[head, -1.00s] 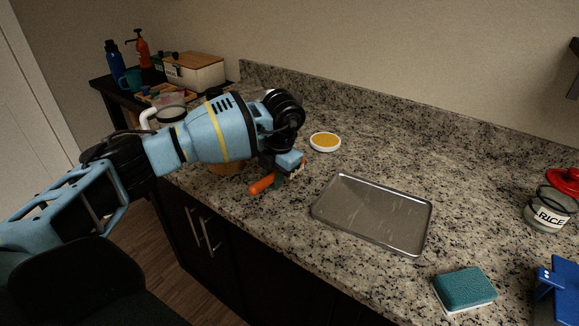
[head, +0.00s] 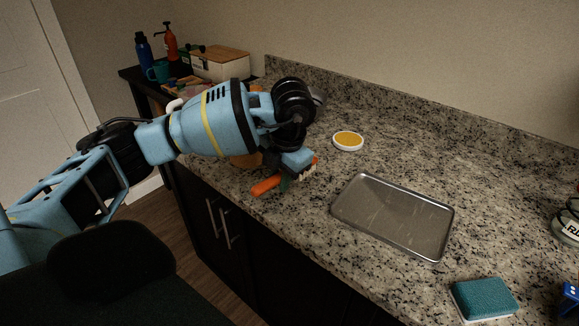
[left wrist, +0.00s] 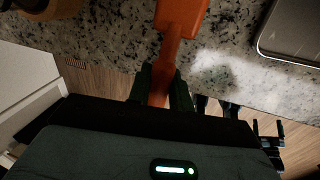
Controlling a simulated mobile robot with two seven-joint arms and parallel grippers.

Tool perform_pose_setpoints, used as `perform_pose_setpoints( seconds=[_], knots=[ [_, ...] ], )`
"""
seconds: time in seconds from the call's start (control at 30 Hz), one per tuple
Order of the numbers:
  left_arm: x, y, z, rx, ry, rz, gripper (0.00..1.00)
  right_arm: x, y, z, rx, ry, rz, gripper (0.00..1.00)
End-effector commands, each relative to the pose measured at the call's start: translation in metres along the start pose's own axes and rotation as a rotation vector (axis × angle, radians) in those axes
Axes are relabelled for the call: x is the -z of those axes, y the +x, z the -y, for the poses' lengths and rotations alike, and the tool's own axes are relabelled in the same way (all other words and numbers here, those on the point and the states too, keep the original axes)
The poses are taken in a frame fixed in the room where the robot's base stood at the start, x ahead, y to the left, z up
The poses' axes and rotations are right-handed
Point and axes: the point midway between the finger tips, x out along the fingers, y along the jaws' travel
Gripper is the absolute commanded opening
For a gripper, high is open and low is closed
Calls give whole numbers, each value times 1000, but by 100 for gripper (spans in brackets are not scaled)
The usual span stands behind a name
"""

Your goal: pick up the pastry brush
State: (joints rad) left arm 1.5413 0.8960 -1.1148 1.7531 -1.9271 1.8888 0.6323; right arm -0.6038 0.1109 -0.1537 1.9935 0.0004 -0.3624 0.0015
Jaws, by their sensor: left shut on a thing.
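The pastry brush is orange. In the head view its handle end (head: 265,186) sticks out to the left of my left gripper (head: 286,181), near the front edge of the counter. In the left wrist view the brush (left wrist: 181,38) runs from between the dark fingers of my left gripper (left wrist: 161,86) up past the top edge of the frame, widening there. The left gripper is shut on its handle. The bristle end is mostly hidden or out of frame. I cannot tell how far the brush is above the counter. My right gripper is not in view.
A metal tray (head: 395,251) lies right of the gripper on the granite counter. A white-rimmed dish with yellow contents (head: 348,140) sits behind. A teal sponge (head: 486,298) and a jar (head: 566,228) are at the right. A wooden-lidded box (head: 220,66) and bottles stand far left.

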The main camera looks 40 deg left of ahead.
Motion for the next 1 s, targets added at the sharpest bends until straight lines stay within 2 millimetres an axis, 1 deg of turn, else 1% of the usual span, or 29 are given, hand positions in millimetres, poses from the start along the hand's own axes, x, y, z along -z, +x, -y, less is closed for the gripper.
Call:
perform_pose_setpoints(
  seconds=[0.03, 0.2, 0.4, 0.63, 1.0],
  knots=[
    [11, -1, 2, -2, 3, 0, 0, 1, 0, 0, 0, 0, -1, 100],
    [42, -5, 10, -1, 2, 0, 0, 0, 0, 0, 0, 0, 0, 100],
    [69, -9, 17, -1, 1, -1, 0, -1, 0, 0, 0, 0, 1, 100],
    [83, -12, 21, 0, 0, 0, 0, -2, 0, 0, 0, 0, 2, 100],
    [85, -12, 22, 0, -1, 0, 0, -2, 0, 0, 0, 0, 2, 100]
  ],
)
